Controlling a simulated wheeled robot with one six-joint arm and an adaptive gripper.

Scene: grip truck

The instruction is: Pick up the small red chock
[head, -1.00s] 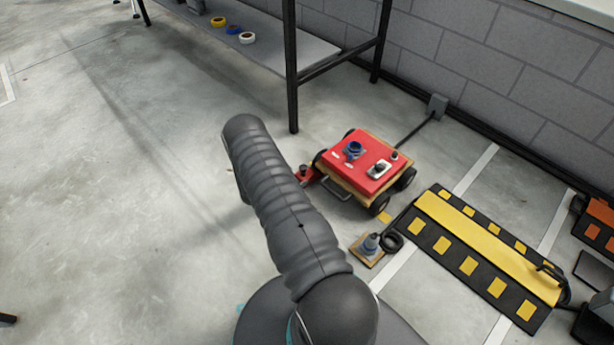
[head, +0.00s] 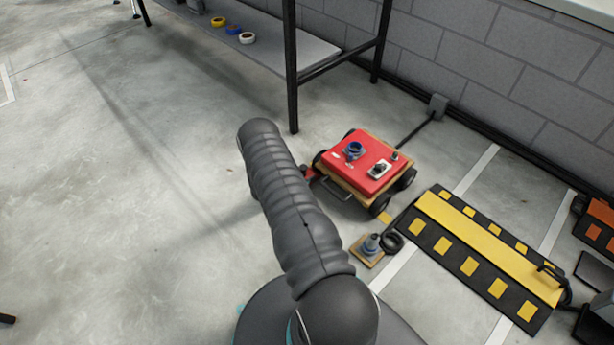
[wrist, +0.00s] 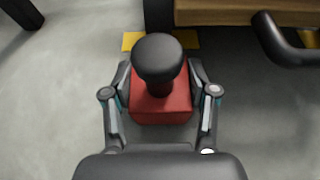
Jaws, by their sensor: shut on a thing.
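The small red chock (wrist: 160,107) is a red block with a round black knob on top. It fills the middle of the wrist view. My gripper (wrist: 160,88) has a finger on its left side and one on its right side, shut on the block below the knob. In the head view only a bit of the red chock (head: 308,172) shows at the left of the red cart (head: 356,163); my arm hides the rest and my gripper. I cannot tell whether the chock is clear of the floor.
A dark wheel (wrist: 158,14) and the cart's wooden edge (wrist: 225,12) are just beyond the chock. A metal handle (head: 333,190) sticks out at the cart's near side. A black and yellow ramp (head: 480,252) lies to the right.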

